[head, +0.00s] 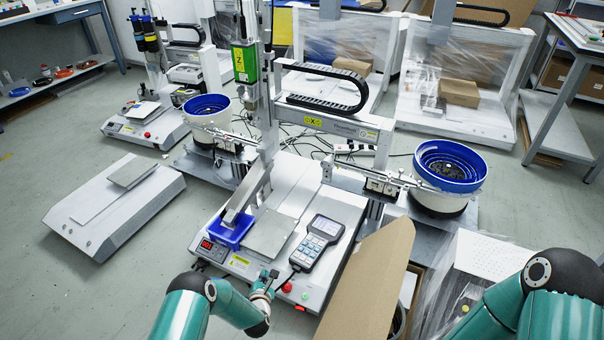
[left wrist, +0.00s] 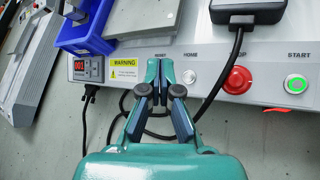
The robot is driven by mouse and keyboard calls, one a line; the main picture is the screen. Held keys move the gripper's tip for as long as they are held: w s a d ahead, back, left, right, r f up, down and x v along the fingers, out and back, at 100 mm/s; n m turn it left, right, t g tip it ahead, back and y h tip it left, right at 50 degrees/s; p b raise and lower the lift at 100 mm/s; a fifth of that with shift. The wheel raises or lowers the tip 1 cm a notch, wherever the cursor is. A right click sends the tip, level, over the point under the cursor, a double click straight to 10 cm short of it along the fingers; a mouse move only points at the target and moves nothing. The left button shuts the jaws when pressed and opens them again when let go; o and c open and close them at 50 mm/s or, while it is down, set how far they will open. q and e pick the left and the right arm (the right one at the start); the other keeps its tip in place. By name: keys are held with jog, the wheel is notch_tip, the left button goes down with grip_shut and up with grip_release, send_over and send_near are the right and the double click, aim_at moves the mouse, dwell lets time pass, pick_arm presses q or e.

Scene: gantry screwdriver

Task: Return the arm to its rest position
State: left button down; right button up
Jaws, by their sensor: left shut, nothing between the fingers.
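My left gripper (head: 266,279) is at the front of the gantry screwdriver machine (head: 230,262), near its control panel. In the left wrist view, the left gripper (left wrist: 160,68) is shut and empty, its fingertips in front of the panel at the RESET label; they cover whatever lies under that label, and I cannot tell whether they touch it. To the right are the HOME button (left wrist: 189,77), the red STOP button (left wrist: 238,80) and the green-ringed START button (left wrist: 296,84). My right arm comes in at the lower right; its gripper is out of view.
A handheld keypad (head: 318,243) lies on the machine, its black cable hanging by the panel. A blue bin (head: 231,232) sits at the machine's left front. A brown cardboard flap (head: 368,280) stands just right of the machine.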

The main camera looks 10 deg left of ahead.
pick_arm(q)
notch_tip(320, 180, up, 9)
jog(key=w+a, duration=0.1)
jog(key=a, duration=0.1)
jog(key=s+d+m+g+h, duration=0.2)
jog(key=s+d+m+g, duration=0.15)
jog(key=s+m, duration=0.75)
jog(key=s+d+m+g+h, duration=0.25)
jog(key=s+m+g, duration=0.4)
jog(key=s, duration=0.65)
jog(key=s+d+m+g+h, duration=0.1)
jog(key=s+d+m+g, duration=0.15)
jog(key=s+m, duration=0.85)
notch_tip(320, 180, up, 36)
jog(key=p, duration=3.5)
jog(key=shift+d+r+m+p, duration=0.25)
jog(key=shift+m+p, duration=0.1)
jog(key=shift+p, duration=0.05)
jog(key=shift+s+t, duration=0.1)
jog(key=shift+t, duration=0.15)
